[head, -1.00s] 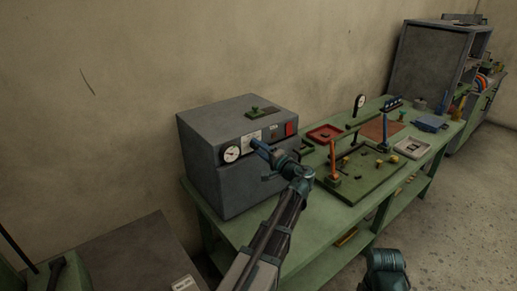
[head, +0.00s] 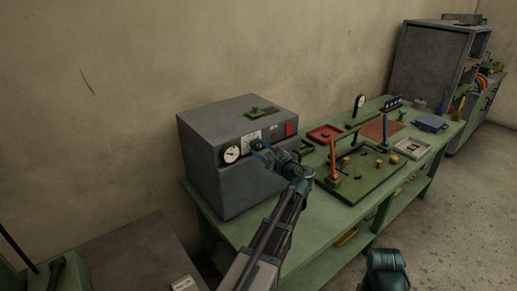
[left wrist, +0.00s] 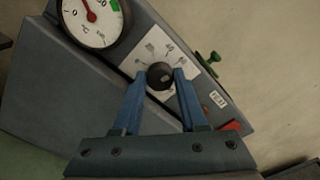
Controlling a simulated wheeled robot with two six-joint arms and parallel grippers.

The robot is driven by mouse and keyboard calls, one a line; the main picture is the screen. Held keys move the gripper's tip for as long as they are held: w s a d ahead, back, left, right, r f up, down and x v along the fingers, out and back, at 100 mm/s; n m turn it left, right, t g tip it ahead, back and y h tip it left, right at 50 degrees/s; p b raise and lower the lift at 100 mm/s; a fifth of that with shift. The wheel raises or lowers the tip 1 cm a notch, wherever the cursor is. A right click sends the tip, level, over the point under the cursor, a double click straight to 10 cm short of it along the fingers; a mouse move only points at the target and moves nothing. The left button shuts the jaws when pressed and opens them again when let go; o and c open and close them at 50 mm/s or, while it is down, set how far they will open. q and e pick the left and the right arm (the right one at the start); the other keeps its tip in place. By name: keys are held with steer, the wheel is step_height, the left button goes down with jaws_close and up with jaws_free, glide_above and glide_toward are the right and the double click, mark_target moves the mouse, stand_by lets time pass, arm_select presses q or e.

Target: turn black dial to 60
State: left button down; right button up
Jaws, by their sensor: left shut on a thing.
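The black dial (left wrist: 160,76) sits on a white scale plate (left wrist: 149,52) on the front of a grey box (head: 235,185). In the left wrist view the two blue fingers of my left gripper (left wrist: 158,78) are shut on the dial, one on each side. A small pale mark shows on the dial face. The numbers on the plate are too small and slanted to read surely, and part of the scale is hidden by the fingers. My right gripper is not clearly shown.
A round white gauge (head: 231,154) with a red needle is left of the dial. A red part (head: 291,129) is to its right. The green bench (head: 325,235) carries a green board (head: 355,180) with posts and a red tray (head: 325,133) beside the box.

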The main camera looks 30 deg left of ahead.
arm_select(q)
steer(key=shift+m, duration=0.9)
steer(key=shift+c, duration=2.2)
jaws_free()
steer(key=shift+d, duration=0.15)
steer(key=v, duration=1.3)
steer(key=shift+s+d, duration=0.2)
steer(key=shift+d, duration=0.1)
steer(key=shift+f, duration=0.1)
